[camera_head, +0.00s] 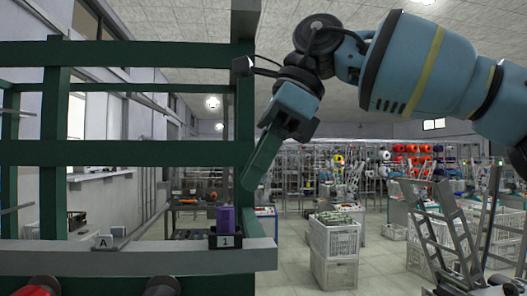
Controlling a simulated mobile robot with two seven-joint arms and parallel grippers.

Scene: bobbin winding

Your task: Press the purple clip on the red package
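A purple block-like piece (226,219), which may be the clip, stands upright in a dark holder marked 1 (226,241) on the grey ledge of a green frame. My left gripper is not in view.
The green frame's posts and bars (130,152) fill the left. A plate marked A (104,242) stands on the grey ledge (150,259). White crates (336,240) and a grey metal rack (462,220) stand right. Open floor (292,272) lies between ledge and crates.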

